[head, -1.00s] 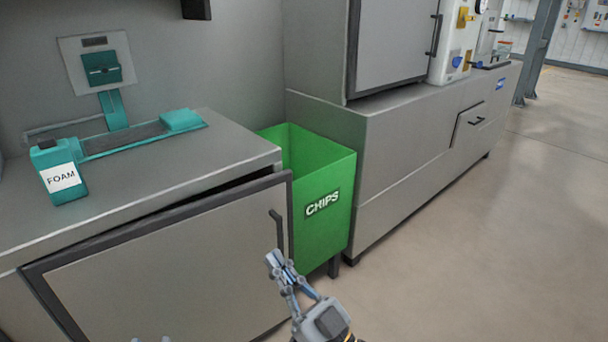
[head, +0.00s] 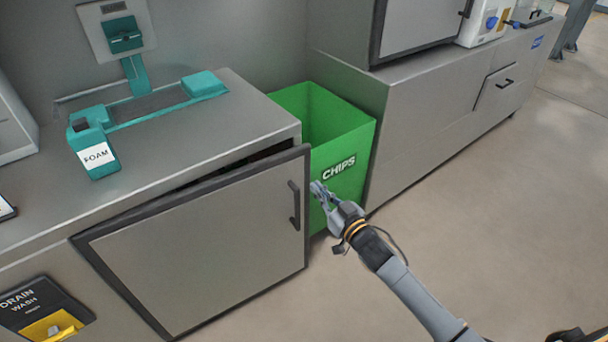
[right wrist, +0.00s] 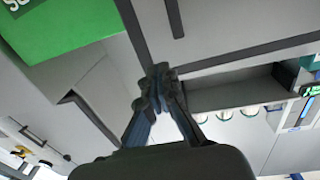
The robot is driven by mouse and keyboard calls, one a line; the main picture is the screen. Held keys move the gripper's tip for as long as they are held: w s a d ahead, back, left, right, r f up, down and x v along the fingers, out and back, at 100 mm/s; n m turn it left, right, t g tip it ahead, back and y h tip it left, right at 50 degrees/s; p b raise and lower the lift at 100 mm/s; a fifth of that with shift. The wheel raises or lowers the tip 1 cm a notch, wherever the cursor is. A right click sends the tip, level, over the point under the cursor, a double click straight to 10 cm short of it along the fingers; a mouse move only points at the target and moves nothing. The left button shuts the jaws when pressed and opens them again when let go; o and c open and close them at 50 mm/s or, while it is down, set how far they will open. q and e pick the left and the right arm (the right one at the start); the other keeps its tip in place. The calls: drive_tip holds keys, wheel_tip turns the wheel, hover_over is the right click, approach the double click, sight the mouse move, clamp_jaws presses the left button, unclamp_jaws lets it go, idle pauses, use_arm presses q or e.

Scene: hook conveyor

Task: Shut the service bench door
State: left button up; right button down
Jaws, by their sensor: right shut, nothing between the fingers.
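The service bench door (head: 205,245) is a grey panel with a dark frame, on the front of the bench (head: 215,125). It stands ajar, with a dark gap along its top toward the right. Its dark bar handle (head: 294,205) is near the free right edge. My right gripper (head: 317,188) is shut and empty, just right of that edge in the picture; I cannot tell if it touches. The right wrist view shows the gripper (right wrist: 161,72) beside the door's dark frame (right wrist: 245,52) and handle (right wrist: 174,18), with pale round items in the gap. My left gripper is out of view.
A green CHIPS bin (head: 340,165) stands right of the bench, close behind my right gripper. A grey cabinet (head: 440,125) is beyond it. Open floor lies at the right.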

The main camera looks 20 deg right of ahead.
sight(298, 167)
drive_tip(key=b+x, duration=0.1)
drive_tip(key=x, duration=0.5)
drive_tip(key=shift+w+a, duration=0.1)
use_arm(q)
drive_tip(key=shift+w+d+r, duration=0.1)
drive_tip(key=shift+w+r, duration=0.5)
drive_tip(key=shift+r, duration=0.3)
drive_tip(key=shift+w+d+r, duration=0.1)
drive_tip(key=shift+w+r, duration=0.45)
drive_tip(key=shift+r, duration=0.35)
use_arm(e)
drive_tip(key=shift+w+a, duration=0.15)
drive_tip(key=shift+w, duration=0.45)
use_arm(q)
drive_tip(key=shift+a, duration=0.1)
